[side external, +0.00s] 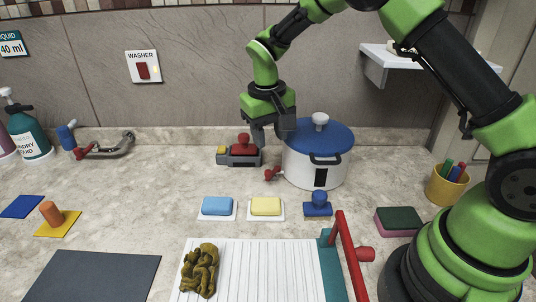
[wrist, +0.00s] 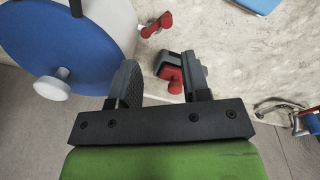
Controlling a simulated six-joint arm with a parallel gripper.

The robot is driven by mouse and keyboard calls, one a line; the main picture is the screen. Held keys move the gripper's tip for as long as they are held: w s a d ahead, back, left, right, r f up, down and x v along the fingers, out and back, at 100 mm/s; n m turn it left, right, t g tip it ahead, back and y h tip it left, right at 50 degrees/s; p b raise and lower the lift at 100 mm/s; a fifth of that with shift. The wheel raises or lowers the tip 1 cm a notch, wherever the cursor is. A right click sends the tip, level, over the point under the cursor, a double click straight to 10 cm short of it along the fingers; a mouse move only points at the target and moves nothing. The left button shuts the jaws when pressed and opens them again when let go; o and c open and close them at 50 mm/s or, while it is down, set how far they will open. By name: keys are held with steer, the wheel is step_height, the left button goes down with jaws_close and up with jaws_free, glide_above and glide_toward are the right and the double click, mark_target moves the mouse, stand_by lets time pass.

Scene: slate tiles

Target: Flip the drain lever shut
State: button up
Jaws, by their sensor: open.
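A red lever (side external: 272,173) sticks out low on the left side of the white pot (side external: 305,168) and looks like the drain lever. Its exact angle is hard to tell. In the wrist view the red lever (wrist: 156,24) lies beyond my fingertips, near the top edge. My gripper (side external: 271,138) is open and empty, pointing down above the counter, just left of the pot's blue lid (side external: 325,136). It is above the lever and not touching it. In the wrist view my gripper (wrist: 160,64) shows its two fingers spread apart.
A grey device (side external: 240,158) with a red knob and yellow button stands close to my gripper, left of the pot. Sponges on dishes (side external: 217,206) and a blue stamp-like piece (side external: 318,204) lie in front. A red-handled board (side external: 250,270) is nearer.

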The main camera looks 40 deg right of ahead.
mark_target(268, 171)
step_height(268, 171, down, 10)
steer(key=m+t+h, duration=0.1)
steer(key=m, duration=0.2)
steer(key=m+t+h, duration=0.1)
steer(key=m, duration=0.3)
steer(key=shift+w+a+r+t, duration=0.1)
steer(key=shift+w+r+t, duration=0.1)
steer(key=shift+t, duration=0.1)
